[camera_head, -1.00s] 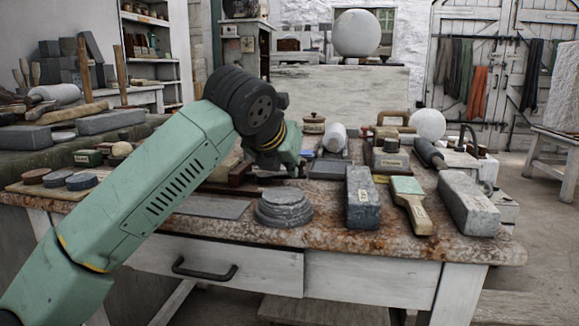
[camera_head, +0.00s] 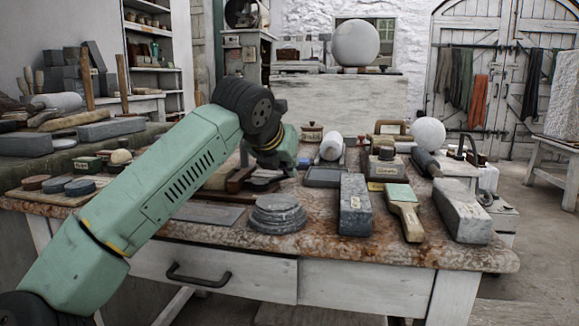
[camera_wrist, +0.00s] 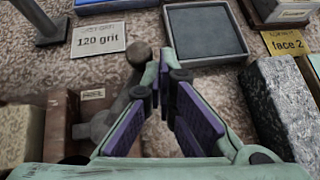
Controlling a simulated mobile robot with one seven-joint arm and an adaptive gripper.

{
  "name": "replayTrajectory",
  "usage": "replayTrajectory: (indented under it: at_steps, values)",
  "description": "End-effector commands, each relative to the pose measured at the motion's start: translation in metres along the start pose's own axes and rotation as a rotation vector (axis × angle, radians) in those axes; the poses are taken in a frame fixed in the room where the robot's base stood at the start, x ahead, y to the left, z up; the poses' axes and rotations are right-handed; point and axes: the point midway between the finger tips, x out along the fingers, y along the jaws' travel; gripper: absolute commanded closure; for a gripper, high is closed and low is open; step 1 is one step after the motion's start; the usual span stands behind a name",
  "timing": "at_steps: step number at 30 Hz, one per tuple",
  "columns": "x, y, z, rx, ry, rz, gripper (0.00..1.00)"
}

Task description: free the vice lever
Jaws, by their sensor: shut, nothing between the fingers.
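In the wrist view, a grey metal lever with a round ball end (camera_wrist: 138,57) lies just left of my fingers. It runs down beside a red-brown block with a small label (camera_wrist: 92,94), which looks like part of the vice. My gripper (camera_wrist: 168,68) is shut and empty, its fingertips close together with purple pads below. The left finger is very near the lever's ball; I cannot tell whether they touch. The lever's lower end is partly hidden by my gripper. In the head view, my gripper hangs low over the bench beside red-brown parts (camera_head: 238,180); the lever cannot be made out there.
A grey square tray (camera_wrist: 205,33) lies ahead of the fingertips, with a "120 grit" card (camera_wrist: 98,40) to its left. A speckled stone block (camera_wrist: 278,105) stands at right.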

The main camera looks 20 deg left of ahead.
Motion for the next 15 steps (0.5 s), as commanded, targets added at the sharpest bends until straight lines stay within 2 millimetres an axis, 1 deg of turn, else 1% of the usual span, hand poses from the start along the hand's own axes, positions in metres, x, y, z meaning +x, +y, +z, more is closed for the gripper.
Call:
replayTrajectory:
  at_steps: [15]
  values:
    - [0.0057, 0.0056, 0.0044, -0.001, -0.001, 0.0, 1.0]
